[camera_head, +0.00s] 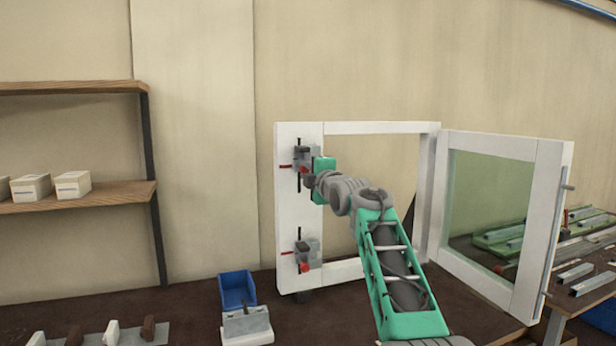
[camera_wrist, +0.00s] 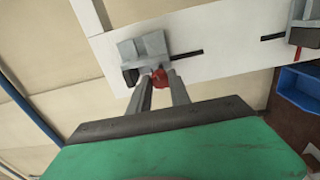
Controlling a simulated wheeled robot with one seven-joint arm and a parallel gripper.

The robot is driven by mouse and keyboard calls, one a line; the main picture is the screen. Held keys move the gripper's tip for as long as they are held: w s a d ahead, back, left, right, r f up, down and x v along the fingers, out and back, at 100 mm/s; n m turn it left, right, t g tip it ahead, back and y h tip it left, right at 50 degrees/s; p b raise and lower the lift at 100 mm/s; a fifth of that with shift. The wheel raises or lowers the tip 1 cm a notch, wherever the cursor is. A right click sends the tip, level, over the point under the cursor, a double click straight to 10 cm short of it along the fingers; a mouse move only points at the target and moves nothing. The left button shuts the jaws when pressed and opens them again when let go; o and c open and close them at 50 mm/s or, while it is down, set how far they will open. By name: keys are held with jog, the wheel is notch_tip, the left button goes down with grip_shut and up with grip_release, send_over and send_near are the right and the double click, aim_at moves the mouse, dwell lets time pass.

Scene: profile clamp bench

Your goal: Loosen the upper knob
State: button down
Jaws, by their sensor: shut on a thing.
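The upper clamp (camera_head: 304,156) sits on the left white post of the frame, with a red knob. In the wrist view the upper clamp (camera_wrist: 143,52) is grey, and its red upper knob (camera_wrist: 159,78) is between the tips of my gripper (camera_wrist: 160,82). The gripper is shut on that knob. In the head view my gripper (camera_head: 309,180) is at the upper clamp, its fingers mostly hidden by the wrist. The lower clamp (camera_head: 307,254) with its red lower knob (camera_head: 304,267) sits further down the same post.
The white frame (camera_head: 285,210) stands on the dark bench, its glazed door (camera_head: 490,210) swung open to the right. A blue bin (camera_head: 237,290) and a grey-white block (camera_head: 246,325) stand at the lower left. Shelves with boxes (camera_head: 73,184) are at the left. Metal profiles lie at the right.

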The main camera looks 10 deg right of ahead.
jog(key=shift+n, duration=1.1)
jog(key=shift+r, duration=0.1)
jog(key=c, duration=1.2)
grip_release()
jog(key=shift+s+d+b, duration=0.1)
jog(key=shift+s+b, duration=0.35)
jog(key=shift+b, duration=0.2)
jog(key=s+b, duration=0.1)
jog(key=s, duration=0.1)
jog(key=s+b, duration=0.1)
jog(key=s, duration=0.1)
jog(key=s+d, duration=0.1)
jog(key=s, duration=0.1)
jog(key=shift+s+d+f+b, duration=0.1)
jog(key=shift+s+f+b, duration=0.1)
jog(key=shift+s+b, duration=0.2)
